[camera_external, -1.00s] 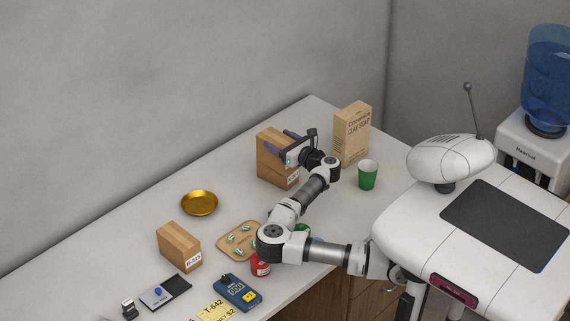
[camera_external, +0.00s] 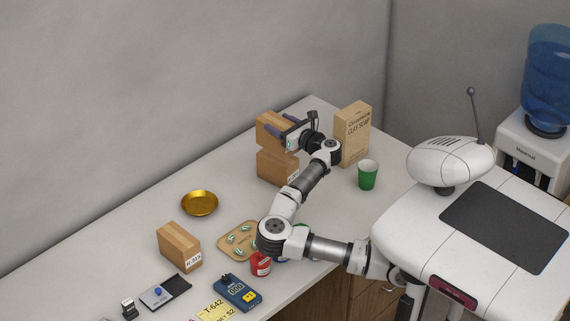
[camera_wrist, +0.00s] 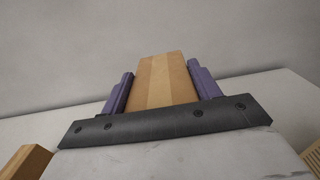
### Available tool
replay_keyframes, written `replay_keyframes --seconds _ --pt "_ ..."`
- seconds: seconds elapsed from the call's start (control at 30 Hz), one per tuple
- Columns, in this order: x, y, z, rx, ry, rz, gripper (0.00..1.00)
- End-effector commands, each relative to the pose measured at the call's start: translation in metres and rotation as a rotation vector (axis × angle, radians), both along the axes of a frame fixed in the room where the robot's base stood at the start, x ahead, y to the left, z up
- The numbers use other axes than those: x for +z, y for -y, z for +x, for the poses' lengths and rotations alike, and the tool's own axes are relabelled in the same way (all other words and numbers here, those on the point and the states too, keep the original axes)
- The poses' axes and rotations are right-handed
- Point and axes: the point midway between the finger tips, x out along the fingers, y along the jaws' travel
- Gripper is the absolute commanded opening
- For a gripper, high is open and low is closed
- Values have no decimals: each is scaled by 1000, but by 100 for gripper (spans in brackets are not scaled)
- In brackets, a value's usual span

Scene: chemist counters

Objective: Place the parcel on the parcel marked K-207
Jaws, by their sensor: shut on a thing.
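My gripper (camera_external: 282,132) is shut on a brown parcel (camera_external: 268,127) at the back of the counter. In the wrist view the held parcel (camera_wrist: 163,80) sits between the two purple fingers. A second brown parcel (camera_external: 272,168) stands on the counter directly below it, with a white label at its lower right edge that is too small to read. The held parcel is over this lower parcel, slightly offset; I cannot tell whether they touch. A third parcel (camera_external: 177,245) with a white label stands at the front left.
A tall soap carton (camera_external: 352,135) and a green cup (camera_external: 368,175) stand right of my gripper. A gold dish (camera_external: 199,203), a tray of small striped pieces (camera_external: 228,252), a red can (camera_external: 261,264) and a blue meter (camera_external: 238,292) lie nearer. Counter left of the stacked parcels is clear.

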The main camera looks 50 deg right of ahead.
Motion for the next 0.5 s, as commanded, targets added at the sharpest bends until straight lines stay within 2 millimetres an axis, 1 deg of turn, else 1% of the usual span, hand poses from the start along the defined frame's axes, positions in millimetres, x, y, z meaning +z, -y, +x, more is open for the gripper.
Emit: replay_keyframes --seconds 0.03,0.2,0.3,0.4,0.5 --pt "16 0 0 1 7 -2 25" --pt "63 1 0 0 5 -1 25" --pt "84 0 0 1 5 0 25" --pt "100 0 0 1 4 0 25" --pt "111 1 1 -4 4 0 25"
